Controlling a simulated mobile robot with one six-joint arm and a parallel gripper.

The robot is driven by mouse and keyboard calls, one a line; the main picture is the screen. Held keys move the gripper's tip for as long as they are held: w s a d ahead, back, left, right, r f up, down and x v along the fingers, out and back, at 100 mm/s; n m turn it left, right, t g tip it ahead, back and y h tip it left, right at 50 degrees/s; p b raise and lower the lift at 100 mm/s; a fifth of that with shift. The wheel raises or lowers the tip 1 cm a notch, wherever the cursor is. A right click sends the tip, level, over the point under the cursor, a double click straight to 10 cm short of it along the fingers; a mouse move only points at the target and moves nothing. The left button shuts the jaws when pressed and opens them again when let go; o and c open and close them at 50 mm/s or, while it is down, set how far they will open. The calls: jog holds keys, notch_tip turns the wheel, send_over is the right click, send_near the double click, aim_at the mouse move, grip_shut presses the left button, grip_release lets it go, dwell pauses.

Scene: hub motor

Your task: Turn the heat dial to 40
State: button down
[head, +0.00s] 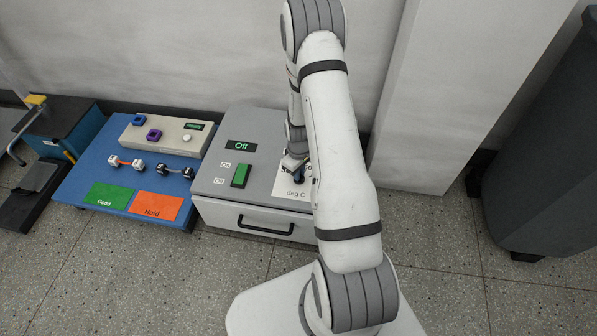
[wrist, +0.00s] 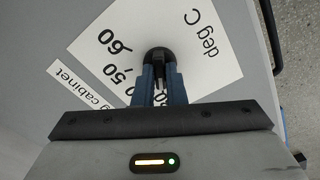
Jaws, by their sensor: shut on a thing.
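The heat dial (wrist: 159,56) is a black round knob on a white scale plate (wrist: 205,35) marked "deg C", with 50 and 60 readable beside it. My gripper (wrist: 159,72) is shut on the dial, its two blue fingers on either side of the knob. The fingers hide part of the scale, and I cannot read where the dial points. In the head view the scale plate (head: 290,187) lies on top of the grey cabinet (head: 210,187), and my arm hides much of it.
The cabinet top also has a green rocker switch (head: 241,175) and a display (head: 241,146) reading "Off". A blue table (head: 85,175) to the left bears small parts and green and orange mats. A dark bin (head: 535,150) stands at right.

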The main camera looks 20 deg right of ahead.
jog(key=m, duration=0.3)
jog(key=shift+w+r+m+p, duration=0.1)
jog(key=shift+m+p, duration=0.2)
jog(key=shift+m, duration=2)
jog(key=shift+p, duration=0.3)
jog(key=c, duration=1.5)
grip_release()
notch_tip(320, 180, up, 8)
jog(key=p, duration=0.2)
jog(key=shift+p, duration=0.4)
